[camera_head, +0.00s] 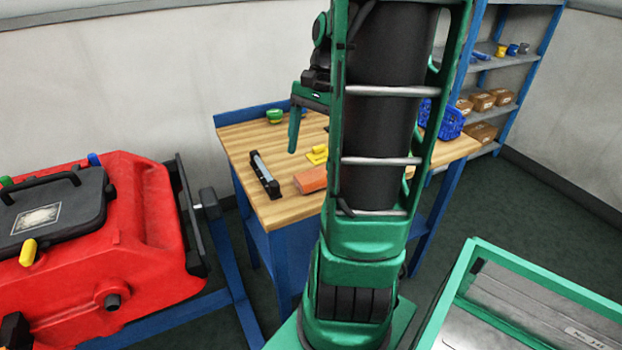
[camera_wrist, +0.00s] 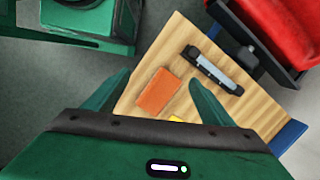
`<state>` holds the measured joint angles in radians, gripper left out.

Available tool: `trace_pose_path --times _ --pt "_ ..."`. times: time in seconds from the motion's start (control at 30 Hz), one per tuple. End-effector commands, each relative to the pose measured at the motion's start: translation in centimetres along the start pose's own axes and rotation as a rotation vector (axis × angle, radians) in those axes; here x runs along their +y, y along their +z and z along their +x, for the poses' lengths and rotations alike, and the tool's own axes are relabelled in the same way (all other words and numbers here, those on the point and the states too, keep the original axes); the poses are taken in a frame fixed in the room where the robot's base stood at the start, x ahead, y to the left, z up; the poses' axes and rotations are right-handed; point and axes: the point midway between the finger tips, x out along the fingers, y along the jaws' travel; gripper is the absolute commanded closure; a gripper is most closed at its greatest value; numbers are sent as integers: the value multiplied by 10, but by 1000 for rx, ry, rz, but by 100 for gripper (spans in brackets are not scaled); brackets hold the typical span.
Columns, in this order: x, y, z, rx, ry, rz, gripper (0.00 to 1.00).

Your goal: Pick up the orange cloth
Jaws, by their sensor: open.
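The orange cloth (camera_head: 311,179) is a folded block lying flat on the wooden bench top (camera_head: 238,139), near its front edge. In the wrist view the cloth (camera_wrist: 158,92) lies below and beyond my gripper, between the lines of its two fingers. My gripper (camera_wrist: 158,88) is open, with its green fingers spread wide and nothing between them. In the head view my gripper (camera_head: 294,130) hangs above the bench, and my own arm hides part of it and of the bench.
A black-and-grey tool (camera_head: 265,175) lies left of the cloth. A yellow item (camera_head: 317,154) sits behind it, and a green item (camera_head: 274,116) is at the back. A blue basket (camera_head: 450,122) stands at the right. A red tank (camera_head: 100,250) stands left of the bench.

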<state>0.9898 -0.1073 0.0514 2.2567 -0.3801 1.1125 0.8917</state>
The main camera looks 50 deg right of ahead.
Motion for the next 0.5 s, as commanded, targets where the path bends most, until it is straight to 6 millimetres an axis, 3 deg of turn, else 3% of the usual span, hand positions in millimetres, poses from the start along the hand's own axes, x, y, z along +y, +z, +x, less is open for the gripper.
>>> trace_pose_path --times 0.3,0.5 --pt "2 -61 -11 -116 -72 345 23" --pt "7 -81 -16 -161 -98 457 23"
